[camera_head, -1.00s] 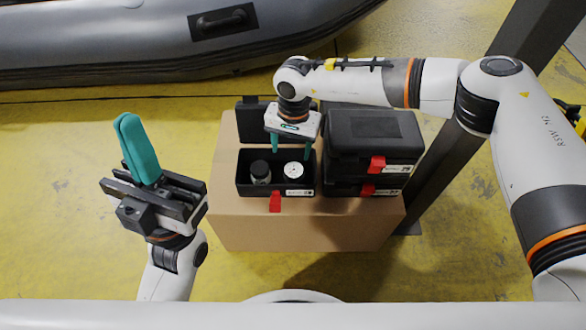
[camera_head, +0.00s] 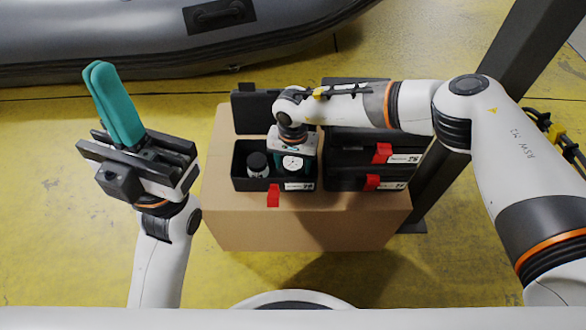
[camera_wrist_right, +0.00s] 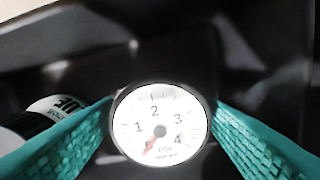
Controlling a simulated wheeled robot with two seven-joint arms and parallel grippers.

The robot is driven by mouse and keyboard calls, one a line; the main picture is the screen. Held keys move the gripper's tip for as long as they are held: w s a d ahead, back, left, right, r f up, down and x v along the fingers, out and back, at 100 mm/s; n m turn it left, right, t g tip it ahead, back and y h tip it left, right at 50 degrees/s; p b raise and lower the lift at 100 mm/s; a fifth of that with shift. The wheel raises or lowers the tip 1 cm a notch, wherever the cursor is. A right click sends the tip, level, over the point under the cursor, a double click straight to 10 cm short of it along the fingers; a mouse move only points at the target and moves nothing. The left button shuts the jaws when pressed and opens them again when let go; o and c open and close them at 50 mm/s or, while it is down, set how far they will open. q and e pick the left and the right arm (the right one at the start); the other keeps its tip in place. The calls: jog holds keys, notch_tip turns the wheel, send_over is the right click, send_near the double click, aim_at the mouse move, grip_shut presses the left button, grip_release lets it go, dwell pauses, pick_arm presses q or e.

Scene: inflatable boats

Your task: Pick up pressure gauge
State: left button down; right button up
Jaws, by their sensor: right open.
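The pressure gauge (camera_head: 292,163) has a round white dial and sits in the open black case (camera_head: 241,181) on the cardboard box. In the right wrist view the gauge (camera_wrist_right: 158,124) shows its numbered face and red needle. My right gripper (camera_wrist_right: 160,135) is open, with one teal finger on each side of the gauge. I cannot tell whether the fingers touch it. In the head view my right gripper (camera_head: 293,160) reaches down into the case. My left gripper (camera_head: 115,105) is raised at the left, away from the case, its teal fingers close together and empty.
Closed black cases (camera_head: 345,178) with red latches are stacked to the right on the cardboard box (camera_head: 300,227). A grey inflatable boat (camera_head: 120,45) lies behind.

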jog(key=shift+f, duration=0.15)
jog(key=c, duration=0.8)
